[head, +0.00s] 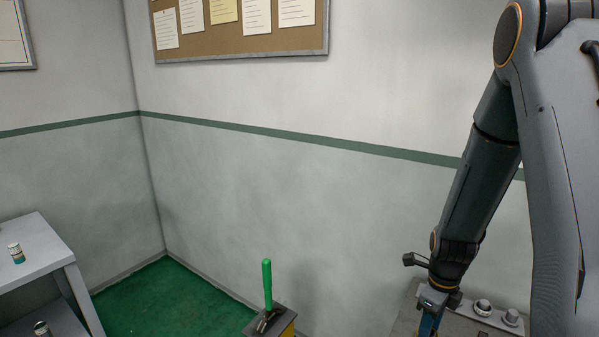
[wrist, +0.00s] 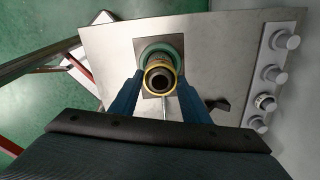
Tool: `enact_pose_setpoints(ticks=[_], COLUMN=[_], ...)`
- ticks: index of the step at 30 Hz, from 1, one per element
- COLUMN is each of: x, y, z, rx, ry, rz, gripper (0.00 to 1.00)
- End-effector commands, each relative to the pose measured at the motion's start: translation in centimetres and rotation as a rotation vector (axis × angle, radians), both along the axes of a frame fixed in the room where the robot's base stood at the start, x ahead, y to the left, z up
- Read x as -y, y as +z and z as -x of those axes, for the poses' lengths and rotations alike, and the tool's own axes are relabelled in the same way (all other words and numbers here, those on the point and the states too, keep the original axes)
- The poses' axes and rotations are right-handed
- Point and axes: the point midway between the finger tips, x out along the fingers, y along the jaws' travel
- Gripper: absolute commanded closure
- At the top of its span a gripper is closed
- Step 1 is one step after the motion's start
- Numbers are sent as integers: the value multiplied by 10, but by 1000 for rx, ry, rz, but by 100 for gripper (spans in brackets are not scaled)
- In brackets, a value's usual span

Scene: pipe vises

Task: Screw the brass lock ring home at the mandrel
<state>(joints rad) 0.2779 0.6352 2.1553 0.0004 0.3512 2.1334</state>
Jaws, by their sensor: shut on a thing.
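The brass lock ring (wrist: 160,66) shows near the middle of the wrist view, with a dark round opening in its centre. My gripper (wrist: 160,84) has its two blue fingers on either side of the ring and is shut on it. Behind the ring is a green round collar (wrist: 147,52) on a square plate, which appears to be the mandrel's base. How far the ring sits along the mandrel cannot be told. In the head view my gripper (head: 428,324) is at the bottom edge, partly cut off, and the ring is not visible there.
A grey bench top (wrist: 105,40) lies under the gripper, with a strip of several knobs (wrist: 270,75) at its right. A dark lever (wrist: 218,104) is close to the right finger. In the head view a green-handled lever (head: 267,284) and a grey table (head: 40,240) stand to the left.

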Motion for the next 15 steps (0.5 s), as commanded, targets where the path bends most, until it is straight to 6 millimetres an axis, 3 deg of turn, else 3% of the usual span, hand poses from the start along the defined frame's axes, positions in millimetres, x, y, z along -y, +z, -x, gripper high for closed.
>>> enact_pose_setpoints(ticks=[12, 13, 15], x=[0, 0, 0], y=[0, 0, 0], z=[0, 0, 0], rx=[1, 1, 1], ry=[-15, -15, -15], rz=[0, 0, 0], gripper=[100, 56, 44])
